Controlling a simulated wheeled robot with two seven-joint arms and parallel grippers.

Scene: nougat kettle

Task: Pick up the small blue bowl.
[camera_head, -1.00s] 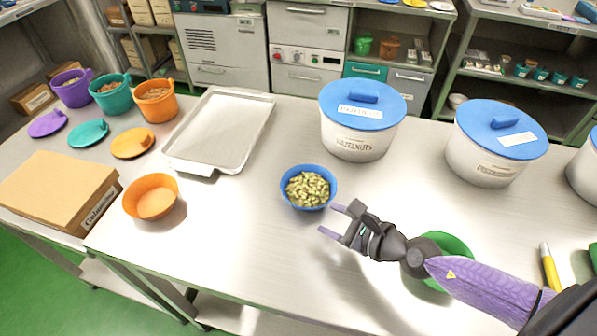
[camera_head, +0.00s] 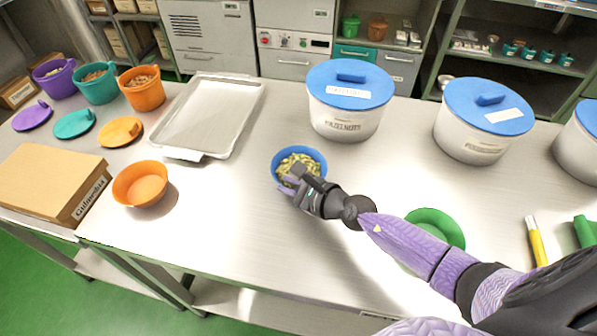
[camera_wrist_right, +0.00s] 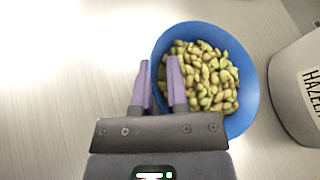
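The small blue bowl (camera_head: 323,158), filled with green nuts (camera_head: 300,160), stands upright on the steel table. My right gripper (camera_head: 289,184) is at the bowl's near left side. In the right wrist view, the bowl (camera_wrist_right: 245,110) has its left rim between the two purple fingers (camera_wrist_right: 159,75). One finger is outside the bowl and the other is over its inside. A gap shows between the fingers; I see no firm grip on the wall. My left gripper is not in view.
A hazelnut pot (camera_head: 345,118) with a blue lid stands behind the bowl, and a similar pot (camera_head: 470,135) stands to the right. A metal tray (camera_head: 205,115) and an orange bowl (camera_head: 141,184) are to the left. A green bowl (camera_head: 437,222) is partly behind my right arm.

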